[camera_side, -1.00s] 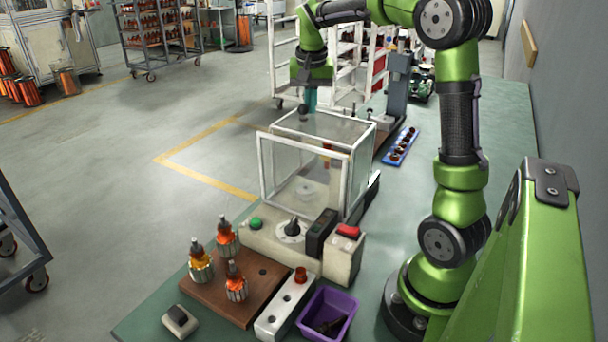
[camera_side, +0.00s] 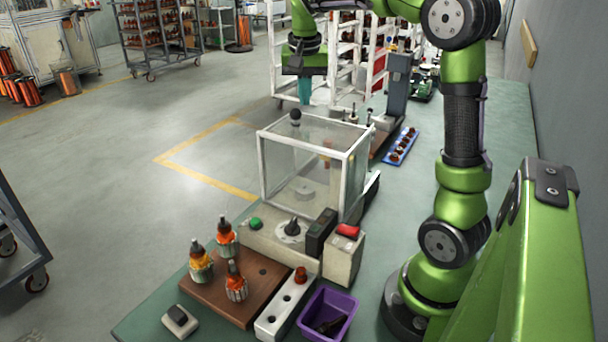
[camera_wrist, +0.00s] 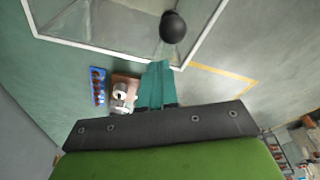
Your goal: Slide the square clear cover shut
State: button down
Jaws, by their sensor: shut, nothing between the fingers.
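The square clear cover (camera_side: 312,172) is a see-through box with white edges, standing on the beige machine base with a dial. Its front frame meets its side and top edges, with no clear gap visible. A round black knob (camera_side: 295,115) stands on its top left edge; it also shows in the wrist view (camera_wrist: 173,27). My gripper (camera_side: 305,100) has teal fingers pointing down just behind and above the knob. The fingers (camera_wrist: 157,68) are shut and empty, and look apart from the knob. A pale round part shows inside the cover.
A wooden board (camera_side: 235,287) with several wound armatures and a purple bin (camera_side: 327,314) stand in front. A blue tray (camera_side: 402,147) and a grey column (camera_side: 397,85) stand behind right.

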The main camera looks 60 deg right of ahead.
jog(key=r, duration=0.2)
jog(key=d+r, duration=0.1)
jog(key=r, duration=0.1)
jog(key=shift+d+r, duration=0.1)
dwell(0.3)
jog(key=s+a+f+n+t+y, duration=0.2)
jog(key=s+a, duration=0.5)
jog(key=a, duration=0.4)
jog(key=s+a+f+n+t+y, duration=0.2)
jog(key=s+a+f+n+t, duration=0.2)
jog(key=a, duration=0.7)
notch_tip(320, 180, down, 2)
jog(key=s+n, duration=0.2)
jog(key=shift+s+a, duration=0.2)
jog(key=shift+s, duration=0.2)
